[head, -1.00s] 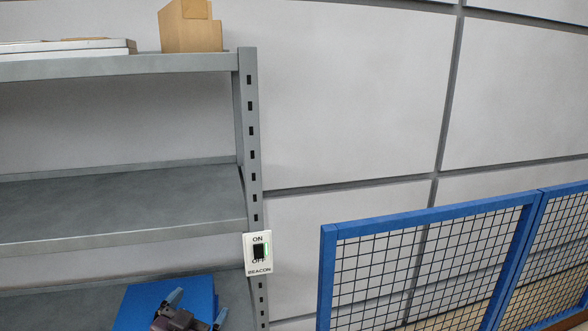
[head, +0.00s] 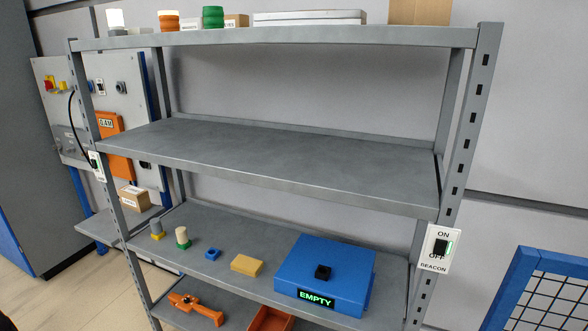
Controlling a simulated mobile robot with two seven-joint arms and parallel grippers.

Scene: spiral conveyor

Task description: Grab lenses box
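No box with a readable lenses label shows. I cannot tell which holds lenses. A blue case (head: 335,263) with a black knob and a lit EMPTY sign stands on a lower shelf. Neither gripper is in view.
The grey rack's middle shelf (head: 270,158) is bare. The lower shelf holds a yellow block (head: 246,265), a small blue part (head: 212,254) and two small capped cylinders. An orange tool (head: 195,308) lies below. A BEACON switch (head: 440,248) is on the right post; a blue mesh fence (head: 545,290) stands right.

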